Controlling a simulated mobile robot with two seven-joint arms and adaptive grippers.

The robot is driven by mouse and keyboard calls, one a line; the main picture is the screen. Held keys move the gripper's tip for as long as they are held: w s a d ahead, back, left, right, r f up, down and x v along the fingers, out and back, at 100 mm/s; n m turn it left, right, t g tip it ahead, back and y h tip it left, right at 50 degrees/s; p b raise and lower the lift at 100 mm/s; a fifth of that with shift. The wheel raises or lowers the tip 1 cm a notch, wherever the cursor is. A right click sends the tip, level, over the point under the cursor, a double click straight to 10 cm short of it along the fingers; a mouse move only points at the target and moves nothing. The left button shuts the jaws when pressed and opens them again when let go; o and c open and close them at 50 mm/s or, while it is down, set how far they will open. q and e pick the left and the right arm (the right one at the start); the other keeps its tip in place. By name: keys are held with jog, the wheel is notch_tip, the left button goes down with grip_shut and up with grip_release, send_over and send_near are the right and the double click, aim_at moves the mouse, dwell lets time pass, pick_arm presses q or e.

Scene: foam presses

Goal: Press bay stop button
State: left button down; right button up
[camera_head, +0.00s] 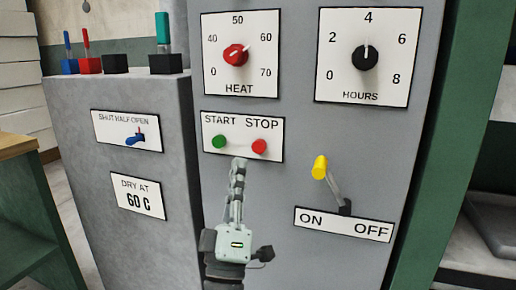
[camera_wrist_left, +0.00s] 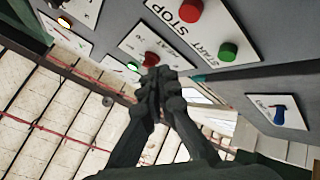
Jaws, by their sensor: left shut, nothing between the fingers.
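The red STOP button (camera_head: 259,146) sits beside the green START button (camera_head: 219,142) on a white plate (camera_head: 242,151) on the grey panel. In the left wrist view the red STOP button (camera_wrist_left: 189,11) and green START button (camera_wrist_left: 228,52) lie above the fingers. My left gripper (camera_head: 239,164) is shut and empty. Its tip overlaps the plate's lower edge in the head view, between the two buttons and below them. The fingers also show in the left wrist view (camera_wrist_left: 155,78). Contact with the panel cannot be told. My right gripper is in neither view.
Above are the HEAT dial (camera_head: 236,55) and HOURS dial (camera_head: 365,57). A yellow-tipped ON/OFF lever (camera_head: 320,167) juts out to the right. A lower grey cabinet (camera_head: 85,130) with a small blue lever (camera_head: 135,138) stands left.

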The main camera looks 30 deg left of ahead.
aim_at(257, 143)
pick_arm(q)
jog(key=shift+w+a, duration=0.3)
jog(key=shift+w, duration=0.85)
jog(key=shift+w+a, duration=0.25)
jog(key=shift+w, duration=0.9)
jog(key=shift+w+a, duration=0.3)
jog(key=shift+w, duration=0.85)
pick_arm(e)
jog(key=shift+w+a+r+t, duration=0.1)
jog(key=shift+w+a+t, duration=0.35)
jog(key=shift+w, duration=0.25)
pick_arm(q)
jog(key=shift+w, duration=0.15)
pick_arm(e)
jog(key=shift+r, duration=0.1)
pick_arm(q)
jog(key=shift+w+a, duration=0.1)
jog(key=shift+w, duration=0.2)
jog(key=shift+w+a, duration=0.1)
jog(key=shift+w, duration=0.45)
jog(key=shift+s, duration=0.2)
jog(key=shift+s+d, duration=0.25)
jog(key=shift+s, duration=0.55)
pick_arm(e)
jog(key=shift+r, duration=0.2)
pick_arm(q)
jog(key=shift+s, duration=0.1)
